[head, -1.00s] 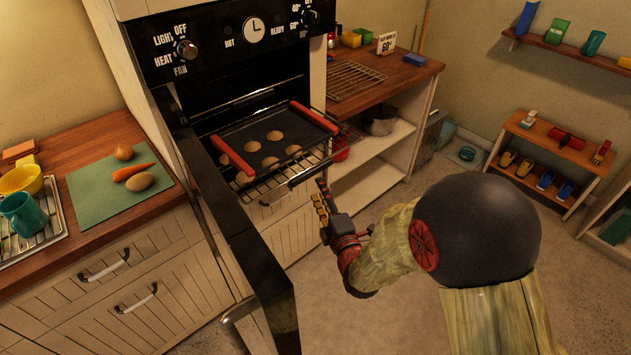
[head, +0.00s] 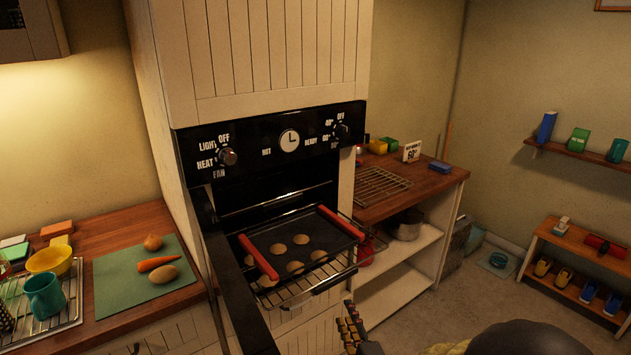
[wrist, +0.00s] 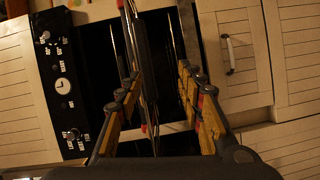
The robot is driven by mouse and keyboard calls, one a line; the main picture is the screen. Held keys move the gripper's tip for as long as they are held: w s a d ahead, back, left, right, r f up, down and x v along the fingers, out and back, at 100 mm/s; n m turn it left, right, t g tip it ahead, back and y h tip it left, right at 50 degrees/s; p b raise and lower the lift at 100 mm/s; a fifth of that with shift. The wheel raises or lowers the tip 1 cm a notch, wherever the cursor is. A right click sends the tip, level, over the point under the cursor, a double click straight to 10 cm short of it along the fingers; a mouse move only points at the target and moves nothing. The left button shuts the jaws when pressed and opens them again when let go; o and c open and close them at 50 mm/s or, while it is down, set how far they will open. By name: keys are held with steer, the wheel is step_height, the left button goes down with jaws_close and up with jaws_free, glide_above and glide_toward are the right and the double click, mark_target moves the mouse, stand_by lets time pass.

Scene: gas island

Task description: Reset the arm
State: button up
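My gripper (head: 350,325) is in front of the oven, below and to the right of the pulled-out rack in the head view. In the wrist view my gripper (wrist: 160,90) has its two yellow-padded fingers well apart, with nothing held between them. Most of my arm is below the head picture's edge. A dark baking tray (head: 318,240) with red handles and several cookies sits on the oven rack (head: 318,285). The wrist view shows the oven's control panel (wrist: 62,85) on its side at the left.
The oven door (head: 235,285) stands open at the left of the rack. A counter at left holds a green cutting board (head: 120,285) with vegetables. A wooden shelf unit (head: 415,205) stands right of the oven. Open floor (head: 470,290) lies to the right.

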steer(key=s+d+f+m+g+h, duration=0.1)
steer(key=s+f+m+g, duration=0.35)
steer(key=f, duration=0.65)
steer(key=s+d+m+g+h, duration=0.1)
steer(key=s+d+m+g, duration=0.2)
steer(key=s+m+g, duration=0.4)
steer(key=s+d+r+m, duration=0.1)
steer(key=s+r+m, duration=0.1)
steer(key=s+r, duration=0.3)
steer(key=s+d+r+m+p, duration=0.1)
steer(key=s+r, duration=0.5)
steer(key=r, duration=0.6)
steer(key=s+d+r+m+h, duration=0.1)
steer(key=s+d+r+m, duration=0.2)
steer(key=s+r, duration=0.3)
step_height(320, 180, up, 4)
steer(key=shift+f+m, duration=0.2)
steer(key=shift+m, duration=0.45)
